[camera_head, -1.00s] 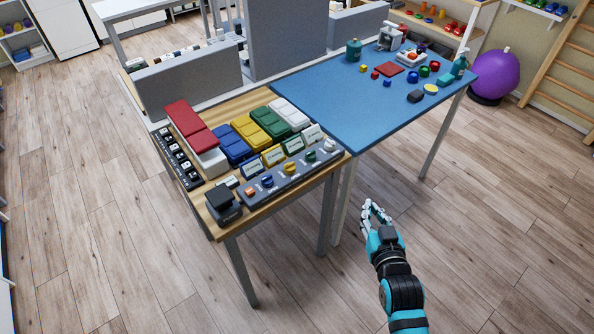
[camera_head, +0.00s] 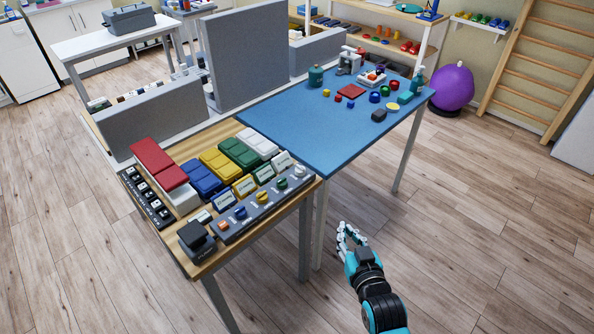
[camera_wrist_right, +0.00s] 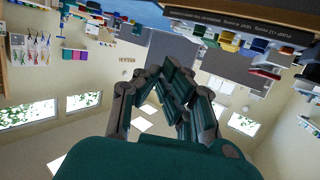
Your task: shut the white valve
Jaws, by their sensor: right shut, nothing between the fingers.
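The white valve (camera_head: 299,171) is a small pale knob at the right end of a grey strip (camera_head: 262,205) with orange, blue, yellow and green knobs. The strip runs along the front edge of the wooden table. Whether the valve is turned open or closed is too small to tell. My right gripper (camera_head: 345,230) is shut and empty. It is in front of the table, below and right of the valve in the head view, apart from it. Its fingers (camera_wrist_right: 172,85) also show in the wrist view, where I cannot make out the valve. My left gripper is out of view.
The wooden table (camera_head: 213,262) also bears coloured blocks, label cards and a dark box (camera_head: 197,240) at its front left corner. A blue-topped table (camera_head: 300,130) with small items adjoins it. Grey panels (camera_head: 155,115) stand behind. The floor around my right arm is clear.

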